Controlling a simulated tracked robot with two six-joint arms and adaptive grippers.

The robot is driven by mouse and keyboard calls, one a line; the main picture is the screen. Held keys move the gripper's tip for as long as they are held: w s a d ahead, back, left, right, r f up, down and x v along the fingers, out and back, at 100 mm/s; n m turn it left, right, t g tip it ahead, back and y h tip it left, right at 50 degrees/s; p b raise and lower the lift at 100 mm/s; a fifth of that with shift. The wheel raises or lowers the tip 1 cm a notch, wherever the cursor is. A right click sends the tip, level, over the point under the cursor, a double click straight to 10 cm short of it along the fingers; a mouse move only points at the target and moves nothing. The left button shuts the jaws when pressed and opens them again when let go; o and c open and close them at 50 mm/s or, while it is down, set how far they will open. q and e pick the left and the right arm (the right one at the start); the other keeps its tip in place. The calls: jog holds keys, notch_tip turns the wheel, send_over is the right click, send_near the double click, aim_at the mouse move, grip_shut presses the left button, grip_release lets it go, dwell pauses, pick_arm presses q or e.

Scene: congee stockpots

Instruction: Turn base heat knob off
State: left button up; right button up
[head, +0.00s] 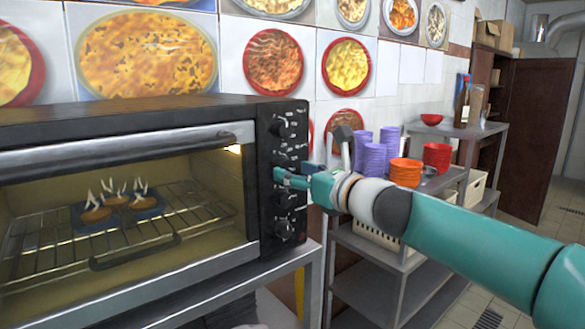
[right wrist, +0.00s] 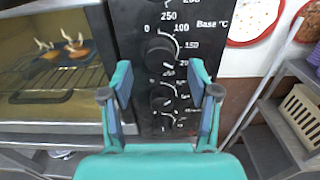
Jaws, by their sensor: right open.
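The oven's dark control panel (head: 283,215) carries a column of round black knobs. In the right wrist view the base heat knob (right wrist: 162,52) sits beside the "Base °C" lettering, with 0, 100 and 150 marked around it. I cannot tell its exact setting. My right gripper (head: 279,178) is at the panel in the head view. In the right wrist view its two teal fingers (right wrist: 160,74) are spread apart with nothing between their tips. The base knob appears just beyond and slightly above the tips; contact cannot be told. My left gripper is not in view.
The lit oven (head: 120,200) holds several small items with flame-like wisps on a dark tray on its rack. More knobs (right wrist: 162,97) lie below the base knob. A metal shelf (head: 380,285) with purple cups (head: 374,158) and orange bowls (head: 405,172) stands to the right.

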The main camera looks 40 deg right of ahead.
jog(key=shift+w, duration=1.15)
jog(key=c, duration=1)
jog(key=shift+d, duration=0.3)
jog(key=shift+c, duration=0.8)
jog(key=shift+a, duration=0.35)
